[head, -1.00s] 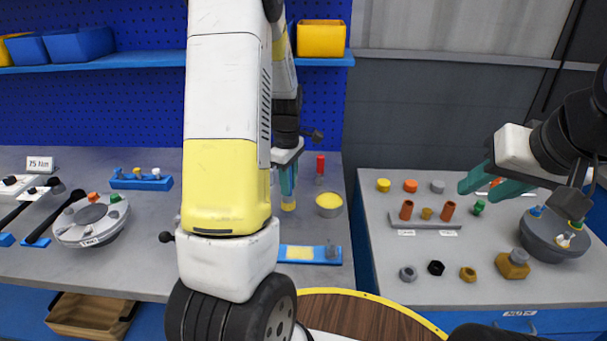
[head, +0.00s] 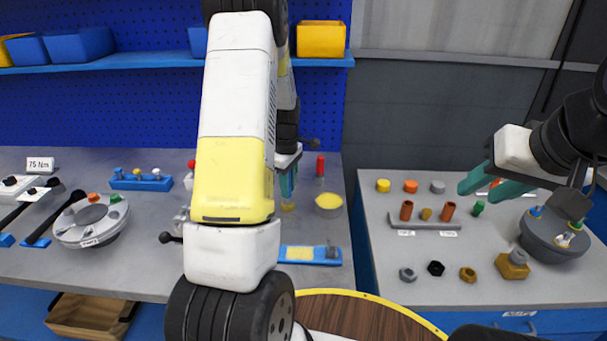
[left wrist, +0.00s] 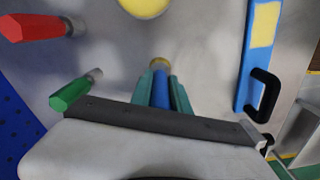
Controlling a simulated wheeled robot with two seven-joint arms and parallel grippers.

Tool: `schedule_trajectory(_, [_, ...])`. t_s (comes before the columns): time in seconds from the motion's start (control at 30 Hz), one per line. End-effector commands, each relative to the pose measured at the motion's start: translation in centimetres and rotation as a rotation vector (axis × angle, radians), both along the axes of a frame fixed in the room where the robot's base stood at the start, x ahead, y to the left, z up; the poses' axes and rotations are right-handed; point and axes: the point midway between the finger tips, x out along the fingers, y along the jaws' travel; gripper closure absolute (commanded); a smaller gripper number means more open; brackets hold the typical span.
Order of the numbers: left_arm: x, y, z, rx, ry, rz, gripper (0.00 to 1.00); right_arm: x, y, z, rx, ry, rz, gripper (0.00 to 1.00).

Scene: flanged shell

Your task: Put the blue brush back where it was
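The blue brush is upright between the teal fingers of my left gripper (head: 288,182), above the grey bench at the left. In the left wrist view the blue handle (left wrist: 161,90) lies between the two fingers (left wrist: 162,92), which look closed against it. A yellowish piece (head: 288,207) shows under the fingers and at the far end of the handle in the wrist view; I cannot tell whether it touches the bench. My right gripper (head: 485,181) is over the right bench; its teal fingers are seen from the side, and their gap is unclear.
A red-handled tool (head: 320,166), a round yellow-topped tin (head: 329,203) and a blue tray with a yellow pad (head: 309,255) are close by. A green-handled tool (left wrist: 75,92) is near the fingers in the wrist view. My left arm hides part of the bench.

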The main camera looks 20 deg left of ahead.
Motion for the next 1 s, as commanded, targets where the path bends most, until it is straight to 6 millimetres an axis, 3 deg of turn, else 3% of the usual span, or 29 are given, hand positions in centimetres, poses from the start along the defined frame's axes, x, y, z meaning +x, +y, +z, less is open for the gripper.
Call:
schedule_trajectory(0.03, [0.0,0.0,0.0,0.0,0.0,0.0,0.71,0.0,0.0,0.0,0.0,0.0,0.0,0.64])
schedule_trajectory(0.1, [0.0,0.0,0.0,0.0,0.0,0.0,0.57,0.0,0.0,0.0,0.0,0.0,0.0,0.64])
schedule_trajectory(0.53, [0.1,0.0,0.9,0.001,-0.002,-0.001,0.57,0.0,0.0,0.0,0.0,0.0,0.0,0.64])
schedule_trajectory(1.0, [0.1,0.0,10.0,0.0,-0.004,-0.001,0.57,0.0,0.0,0.0,0.0,0.0,0.0,0.64])
